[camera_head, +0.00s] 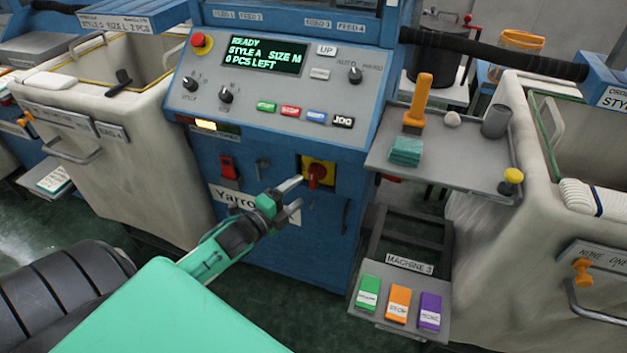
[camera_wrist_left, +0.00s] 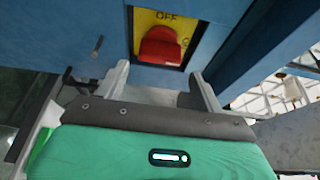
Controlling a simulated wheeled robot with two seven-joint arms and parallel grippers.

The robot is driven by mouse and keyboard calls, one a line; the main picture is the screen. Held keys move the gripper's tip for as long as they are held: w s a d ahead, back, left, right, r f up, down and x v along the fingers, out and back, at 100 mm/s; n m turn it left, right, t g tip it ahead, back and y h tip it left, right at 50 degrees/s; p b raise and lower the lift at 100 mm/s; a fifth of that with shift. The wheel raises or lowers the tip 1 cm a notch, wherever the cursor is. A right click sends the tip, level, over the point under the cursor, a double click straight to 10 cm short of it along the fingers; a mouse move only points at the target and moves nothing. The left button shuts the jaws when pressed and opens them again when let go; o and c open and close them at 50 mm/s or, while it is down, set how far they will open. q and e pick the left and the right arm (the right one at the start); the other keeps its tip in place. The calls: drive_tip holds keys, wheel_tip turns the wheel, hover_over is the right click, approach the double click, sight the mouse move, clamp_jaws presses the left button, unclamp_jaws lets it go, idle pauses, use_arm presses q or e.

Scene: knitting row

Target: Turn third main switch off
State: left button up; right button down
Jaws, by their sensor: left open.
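The main switch (camera_head: 316,174) is a red rotary knob on a yellow plate, low on the blue front of the machine labelled "MACHINE 3". In the left wrist view the red knob (camera_wrist_left: 159,46) sits below the word "OFF" on the yellow plate (camera_wrist_left: 148,18); its handle looks roughly level. My left gripper (camera_head: 293,194) is open in front of the switch, just to its left and below in the head view. In the wrist view its two fingers (camera_wrist_left: 160,82) stand apart on either side below the knob, with no visible contact. My right gripper is not in view.
Above is a sloped control panel (camera_head: 270,85) with a green display reading "READY", buttons and a red stop button (camera_head: 201,42). A grey shelf (camera_head: 460,165) with tools juts out to the right. Cloth bins (camera_head: 110,120) flank the machine.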

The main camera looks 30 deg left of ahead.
sight(310, 182)
use_arm(q)
drive_tip(key=w, duration=0.4)
drive_tip(key=w+d, duration=0.1)
drive_tip(key=w, duration=0.2)
drive_tip(key=shift+w+d, duration=0.1)
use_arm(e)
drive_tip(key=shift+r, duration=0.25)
use_arm(q)
drive_tip(key=c, duration=0.7)
